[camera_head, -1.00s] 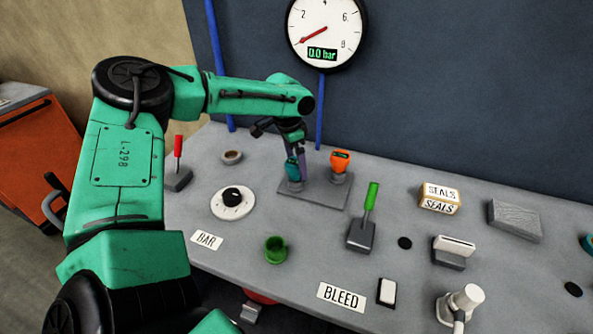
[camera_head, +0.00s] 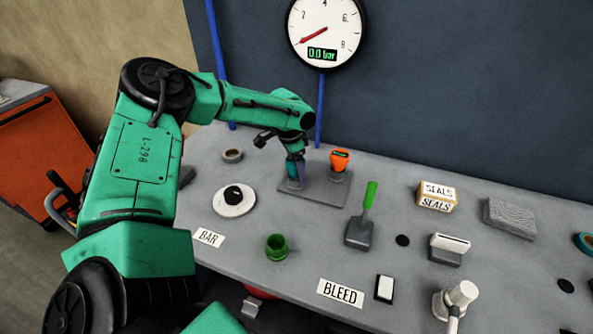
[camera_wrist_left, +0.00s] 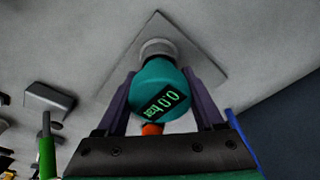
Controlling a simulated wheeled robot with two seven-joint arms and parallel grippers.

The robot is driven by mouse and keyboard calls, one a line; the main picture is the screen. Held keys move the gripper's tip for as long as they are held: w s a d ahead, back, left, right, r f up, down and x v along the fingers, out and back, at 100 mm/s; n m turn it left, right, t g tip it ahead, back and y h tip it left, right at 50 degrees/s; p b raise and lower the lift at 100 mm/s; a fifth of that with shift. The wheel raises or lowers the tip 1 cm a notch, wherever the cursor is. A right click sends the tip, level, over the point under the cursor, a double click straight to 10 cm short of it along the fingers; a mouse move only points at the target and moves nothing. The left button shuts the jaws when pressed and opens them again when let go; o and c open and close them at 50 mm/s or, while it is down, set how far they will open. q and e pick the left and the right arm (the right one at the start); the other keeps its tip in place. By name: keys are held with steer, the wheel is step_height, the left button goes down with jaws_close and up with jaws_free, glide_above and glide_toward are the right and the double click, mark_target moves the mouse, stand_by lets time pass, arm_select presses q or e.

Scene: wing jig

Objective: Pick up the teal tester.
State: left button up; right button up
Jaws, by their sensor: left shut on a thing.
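The teal tester (camera_wrist_left: 158,82) shows in the left wrist view between my two purple fingers, with a display reading "0.0 bar". Its lower end is at a grey round socket (camera_wrist_left: 159,47) on a grey plate. In the head view the teal tester (camera_head: 291,170) is mostly hidden by my left gripper (camera_head: 296,172), which is shut on it over the left end of the plate (camera_head: 318,193). I cannot tell whether it is lifted clear of its socket. My right gripper is not in view.
An orange tester (camera_head: 340,158) stands upright in the socket right beside it. A wall gauge (camera_head: 327,30) reads 0.0 bar.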

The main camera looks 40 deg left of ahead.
arm_select(q)
step_height(320, 180, up, 11)
steer(key=shift+w+r+b, duration=0.1)
steer(key=shift+b, duration=1.05)
step_height(320, 180, up, 11)
steer(key=p, duration=0.5)
steer(key=shift+r+p, duration=0.2)
steer(key=shift+p, duration=0.2)
